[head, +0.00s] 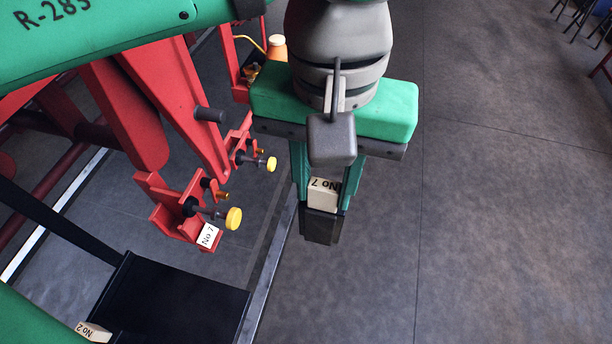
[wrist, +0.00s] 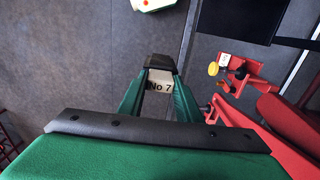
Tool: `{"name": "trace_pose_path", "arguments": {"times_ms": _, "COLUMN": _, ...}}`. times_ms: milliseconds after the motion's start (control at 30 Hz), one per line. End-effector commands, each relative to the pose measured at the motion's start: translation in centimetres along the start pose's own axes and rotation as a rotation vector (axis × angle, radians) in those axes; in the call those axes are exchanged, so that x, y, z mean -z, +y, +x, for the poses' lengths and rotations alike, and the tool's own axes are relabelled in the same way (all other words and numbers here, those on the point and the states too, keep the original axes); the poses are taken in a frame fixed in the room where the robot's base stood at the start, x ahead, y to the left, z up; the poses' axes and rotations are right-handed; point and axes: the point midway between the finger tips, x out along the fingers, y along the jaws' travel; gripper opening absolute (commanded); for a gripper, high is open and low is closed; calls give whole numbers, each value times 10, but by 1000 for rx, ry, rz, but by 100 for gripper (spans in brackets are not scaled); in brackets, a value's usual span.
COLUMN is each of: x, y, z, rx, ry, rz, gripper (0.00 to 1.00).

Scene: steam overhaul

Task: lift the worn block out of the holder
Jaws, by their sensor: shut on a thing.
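My gripper (head: 321,226) is shut on a pale block (head: 323,194) marked "No 7", which shows between the green fingers. In the wrist view the block (wrist: 161,78) sits between the dark fingertips (wrist: 158,62). The red holder (head: 170,222), with a white "No 7" label (head: 208,236) and a yellow knob (head: 234,218), stands to the left of my gripper. The held block is clear of it, with a gap between them. The holder also shows at the right in the wrist view (wrist: 238,84).
A second red holder with a yellow knob (head: 271,164) stands just behind the first. A black tray (head: 190,300) lies at lower left, with a pale block (head: 93,332) marked "No 2" at its edge. Red frame parts (head: 180,100) fill the left.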

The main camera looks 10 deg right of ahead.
Motion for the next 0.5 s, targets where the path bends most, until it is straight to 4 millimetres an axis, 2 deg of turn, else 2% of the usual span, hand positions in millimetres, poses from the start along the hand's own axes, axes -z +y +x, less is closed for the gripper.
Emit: {"name": "trace_pose_path", "arguments": {"times_ms": 500, "x": 1, "y": 2, "z": -6, "rx": 1, "ry": 1, "rz": -1, "gripper": 0}}
